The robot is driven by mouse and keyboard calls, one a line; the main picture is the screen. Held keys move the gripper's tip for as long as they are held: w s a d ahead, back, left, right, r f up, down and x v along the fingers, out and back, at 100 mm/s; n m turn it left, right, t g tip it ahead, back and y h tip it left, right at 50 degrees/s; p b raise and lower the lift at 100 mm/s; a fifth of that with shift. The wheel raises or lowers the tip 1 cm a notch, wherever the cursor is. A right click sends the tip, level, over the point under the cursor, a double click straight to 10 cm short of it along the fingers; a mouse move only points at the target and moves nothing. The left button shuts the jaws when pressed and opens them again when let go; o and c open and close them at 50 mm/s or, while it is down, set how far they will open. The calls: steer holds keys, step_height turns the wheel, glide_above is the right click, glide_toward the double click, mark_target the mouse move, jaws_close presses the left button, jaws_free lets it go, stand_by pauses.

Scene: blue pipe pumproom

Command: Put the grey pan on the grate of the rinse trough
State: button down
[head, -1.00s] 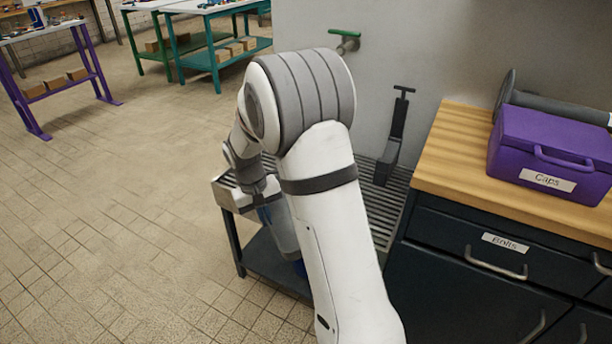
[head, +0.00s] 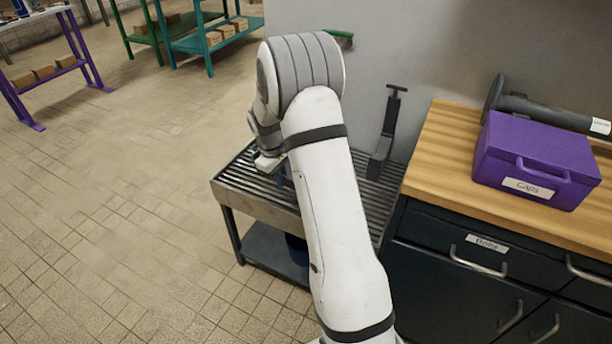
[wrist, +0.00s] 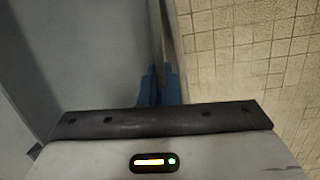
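The rinse trough (head: 262,208) is a metal stand with a slatted grate (head: 240,172) on top, against the wall and left of the wooden counter. My arm reaches over it, hiding its middle and most of my gripper. In the wrist view the blue fingertips (wrist: 158,88) are close together on a thin edge. A smooth grey surface (wrist: 95,60), which looks like the grey pan, fills the left half there. The pan is not clearly visible in the head view; my arm hides it. I cannot tell whether it touches the grate.
A dark upright tool (head: 388,135) stands at the back of the grate. A purple Caps box (head: 535,160) sits on the wooden counter (head: 440,150) at right. Something dark blue (head: 297,245) shows below the trough. A green brush (head: 340,36) is on the wall. The tiled floor at left is clear.

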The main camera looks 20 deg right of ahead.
steer(key=shift+w+d+r+n+p, duration=0.2)
steer(key=shift+d+r, duration=0.1)
steer(key=shift+d, duration=0.1)
steer(key=shift+w+d+r+n+p, duration=0.15)
steer(key=shift+d+r+n, duration=0.1)
steer(key=shift+d, duration=0.15)
steer(key=shift+w+d+f+n, duration=0.15)
steer(key=shift+d+n, duration=0.1)
steer(key=shift+d, duration=0.1)
step_height(320, 180, down, 10)
steer(key=shift+d+b, duration=0.1)
steer(key=shift+b, duration=0.45)
steer(key=shift+f, duration=0.15)
steer(key=c, duration=1.7)
jaws_free()
